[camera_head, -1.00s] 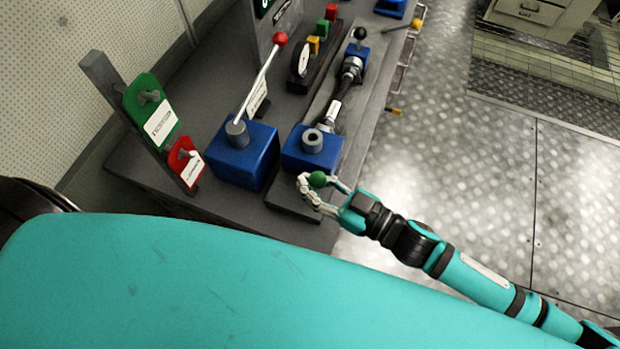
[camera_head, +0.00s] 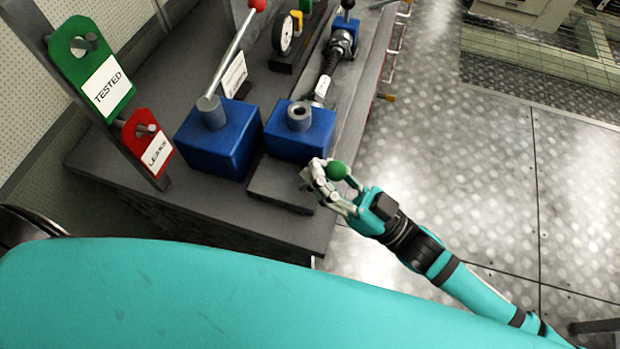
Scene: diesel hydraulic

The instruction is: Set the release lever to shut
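A long grey lever (camera_head: 229,59) with a red knob (camera_head: 257,4) rises tilted from the left blue block (camera_head: 221,150). My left gripper is out of view.
Green "TESTED" (camera_head: 104,98) and red "LEAKS" (camera_head: 152,152) tags hang on a post at the left. A gauge (camera_head: 283,34) and a black hose fitting (camera_head: 331,62) lie farther back on the grey bench (camera_head: 215,212). The metal floor (camera_head: 470,170) at right is clear.

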